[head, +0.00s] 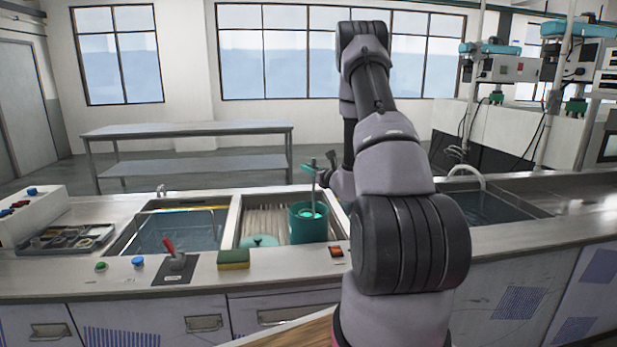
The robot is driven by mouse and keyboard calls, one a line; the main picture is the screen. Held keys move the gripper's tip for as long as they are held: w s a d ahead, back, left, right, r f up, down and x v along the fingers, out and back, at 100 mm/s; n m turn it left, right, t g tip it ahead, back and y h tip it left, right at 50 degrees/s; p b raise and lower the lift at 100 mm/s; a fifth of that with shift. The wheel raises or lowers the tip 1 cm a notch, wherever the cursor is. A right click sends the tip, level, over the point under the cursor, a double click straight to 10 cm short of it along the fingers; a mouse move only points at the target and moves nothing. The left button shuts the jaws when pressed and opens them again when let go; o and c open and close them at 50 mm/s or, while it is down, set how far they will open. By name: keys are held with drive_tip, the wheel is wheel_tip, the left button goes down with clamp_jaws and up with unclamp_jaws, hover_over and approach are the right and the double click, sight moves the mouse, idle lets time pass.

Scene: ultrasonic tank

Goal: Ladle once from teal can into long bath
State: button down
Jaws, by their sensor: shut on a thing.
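The teal can (309,230) stands upright in the middle compartment of the counter, at its right side. A ladle (313,192) stands nearly upright over the can, its thin handle rising above the rim and its lower end in the can's mouth. My gripper (318,178) is shut on the upper part of the ladle's handle; my arm comes in from the right. Whether the ladle's bowl holds liquid cannot be seen. A water-filled bath (170,232) lies left of the can, and another basin (485,207) lies to the right, partly behind my arm. Which is the long bath is unclear.
A teal lid (258,241) lies beside the can on the slatted bottom. A sponge (233,259), a red-handled lever (172,262) and buttons line the front edge. A tray of tools (65,238) sits at far left. A divider (232,222) separates the left bath from the can's compartment.

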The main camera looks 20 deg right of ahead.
wheel_tip(320, 180, up, 11)
drive_tip(key=shift+r, duration=0.15)
idle(0.7)
idle(0.4)
